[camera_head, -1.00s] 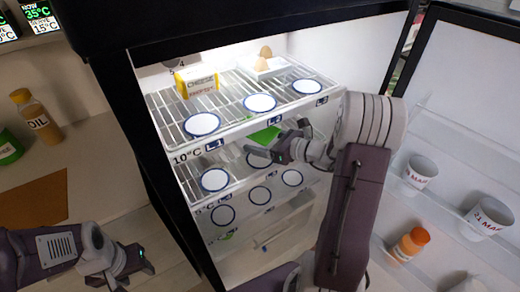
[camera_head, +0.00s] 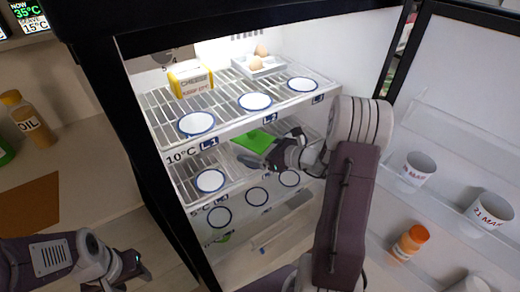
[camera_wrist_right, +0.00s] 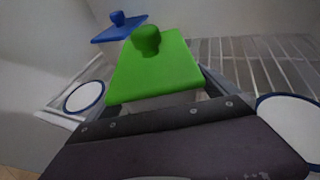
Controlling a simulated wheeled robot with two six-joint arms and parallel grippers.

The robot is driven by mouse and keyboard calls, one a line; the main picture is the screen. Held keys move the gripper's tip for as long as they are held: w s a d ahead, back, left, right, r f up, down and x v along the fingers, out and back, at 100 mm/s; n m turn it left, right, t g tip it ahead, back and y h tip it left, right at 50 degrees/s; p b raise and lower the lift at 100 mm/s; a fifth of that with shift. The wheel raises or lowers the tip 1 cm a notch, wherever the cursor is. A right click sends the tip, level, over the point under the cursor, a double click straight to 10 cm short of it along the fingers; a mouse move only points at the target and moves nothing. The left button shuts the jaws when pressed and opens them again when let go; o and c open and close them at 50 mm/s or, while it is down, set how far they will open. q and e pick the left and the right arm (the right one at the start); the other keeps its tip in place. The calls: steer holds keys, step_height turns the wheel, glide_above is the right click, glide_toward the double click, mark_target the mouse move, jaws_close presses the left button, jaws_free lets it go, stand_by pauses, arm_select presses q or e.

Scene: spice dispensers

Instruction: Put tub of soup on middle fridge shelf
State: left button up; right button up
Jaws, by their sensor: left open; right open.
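A tub with a green, knobbed lid (camera_head: 256,140) stands on the middle fridge shelf (camera_head: 229,186). My right gripper (camera_head: 268,157) reaches into the fridge at that shelf, in front of the tub. In the right wrist view the green lid (camera_wrist_right: 155,70) is directly ahead, and the tub's pale body is between the open fingers (camera_wrist_right: 160,103); contact cannot be told. A blue-lidded tub (camera_wrist_right: 118,27) stands farther back. My left gripper (camera_head: 138,270) is open and empty at the lower left, outside the fridge.
The top shelf (camera_head: 222,131) above my right gripper holds a cheese box (camera_head: 191,82) and an egg tray (camera_head: 268,67). White round markers line the shelf fronts. The open door (camera_head: 455,155) at right holds two cups and an orange-capped bottle. An oil bottle (camera_head: 30,120) stands on the left counter.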

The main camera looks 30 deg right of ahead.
steer(key=p+v, duration=0.2)
steer(key=v, duration=1)
